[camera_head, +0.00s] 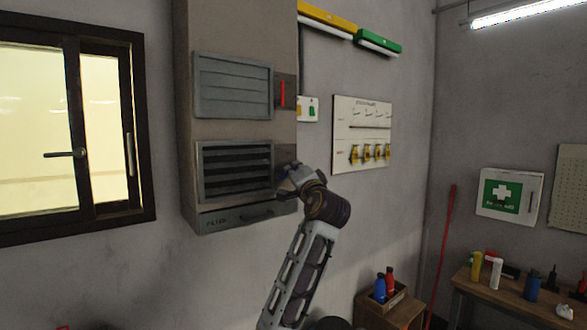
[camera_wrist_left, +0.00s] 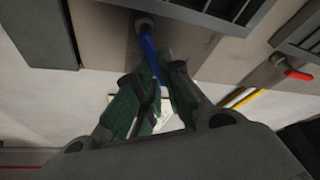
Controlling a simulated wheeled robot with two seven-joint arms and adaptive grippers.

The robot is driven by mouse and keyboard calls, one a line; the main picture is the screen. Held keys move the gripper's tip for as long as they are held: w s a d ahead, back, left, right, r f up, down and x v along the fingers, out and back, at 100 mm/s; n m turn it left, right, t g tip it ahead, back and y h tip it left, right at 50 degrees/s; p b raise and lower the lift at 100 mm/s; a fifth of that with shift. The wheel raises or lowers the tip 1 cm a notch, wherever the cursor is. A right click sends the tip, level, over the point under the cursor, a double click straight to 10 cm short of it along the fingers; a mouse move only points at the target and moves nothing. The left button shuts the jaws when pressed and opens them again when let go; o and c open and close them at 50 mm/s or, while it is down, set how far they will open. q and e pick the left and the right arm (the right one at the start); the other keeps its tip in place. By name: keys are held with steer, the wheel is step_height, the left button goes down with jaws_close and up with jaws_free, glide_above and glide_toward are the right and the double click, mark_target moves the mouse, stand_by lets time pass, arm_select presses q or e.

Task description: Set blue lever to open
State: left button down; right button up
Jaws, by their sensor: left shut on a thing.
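The blue lever (camera_wrist_left: 149,50) shows in the left wrist view, running from its round pivot down between my fingers. My left gripper (camera_wrist_left: 160,75) is shut on its free end. In the head view my left gripper (camera_head: 287,177) is at the right side of the lower louvred vent (camera_head: 235,170) and hides the lever. The lower vent's slats stand apart with dark gaps between them. My right gripper is in neither view.
Above is a vent (camera_head: 233,86) with flat, closed slats and a red lever (camera_head: 282,93) beside it. A filter drawer (camera_head: 240,216) is below. A switch plate (camera_head: 307,109) and a tag board (camera_head: 362,134) are to the right. A workbench (camera_head: 500,296) stands at far right.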

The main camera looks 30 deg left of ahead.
arm_select(q)
steer(key=shift+w+d+f+m+h, duration=0.1)
steer(key=shift+f+m+h, duration=0.15)
steer(key=shift+m, duration=0.4)
steer(key=shift+w+f+m+h, duration=0.1)
steer(key=shift+m+h, duration=0.25)
steer(key=shift+m, duration=0.3)
steer(key=c, duration=1.6)
jaws_free()
steer(key=shift+o, duration=0.2)
steer(key=shift+s+d, duration=0.1)
steer(key=v, duration=1.1)
steer(key=shift+s+d, duration=0.2)
steer(key=shift+d, duration=0.15)
